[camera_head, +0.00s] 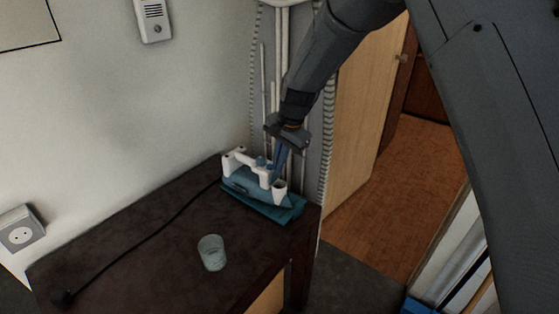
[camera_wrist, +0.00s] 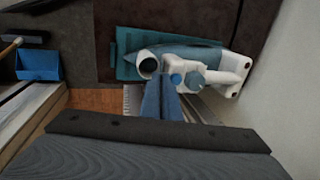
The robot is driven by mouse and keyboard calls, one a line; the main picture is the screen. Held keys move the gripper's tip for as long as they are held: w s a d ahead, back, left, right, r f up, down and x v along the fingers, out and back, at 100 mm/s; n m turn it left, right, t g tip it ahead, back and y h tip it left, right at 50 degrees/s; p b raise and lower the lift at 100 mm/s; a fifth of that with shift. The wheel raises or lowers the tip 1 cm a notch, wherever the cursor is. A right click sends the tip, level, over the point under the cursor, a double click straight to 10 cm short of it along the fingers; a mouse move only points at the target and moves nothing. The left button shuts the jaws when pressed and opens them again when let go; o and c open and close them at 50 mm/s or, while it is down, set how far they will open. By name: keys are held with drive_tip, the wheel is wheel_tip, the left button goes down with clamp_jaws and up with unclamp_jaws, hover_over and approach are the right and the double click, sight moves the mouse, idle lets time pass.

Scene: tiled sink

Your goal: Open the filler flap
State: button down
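A white and blue-grey iron (camera_head: 246,180) sits on a teal mat (camera_head: 289,215) on the dark cabinet top; it also shows in the wrist view (camera_wrist: 205,53). At its front end is a round white collar (camera_wrist: 148,66) with a dark middle, which also shows in the head view (camera_head: 279,187). I cannot tell for sure which part is the filler flap or how it stands. My gripper (camera_head: 277,172) points down at the iron's front. Its blue fingers (camera_wrist: 162,78) are together, close to the collar and knob; contact is unclear.
A clear glass (camera_head: 212,252) stands on the cabinet top (camera_head: 150,275), left of the iron. A black cord (camera_head: 140,245) runs across it to a plug. A wall and pipes (camera_head: 282,50) are behind the iron. A blue box (camera_wrist: 38,64) shows at left in the wrist view.

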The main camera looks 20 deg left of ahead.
drive_tip(key=c, duration=2)
unclamp_jaws()
drive_tip(key=b+v, duration=0.1)
drive_tip(key=v, duration=0.6)
drive_tip(key=shift+r+b, duration=0.3)
drive_tip(key=shift+r, duration=0.1)
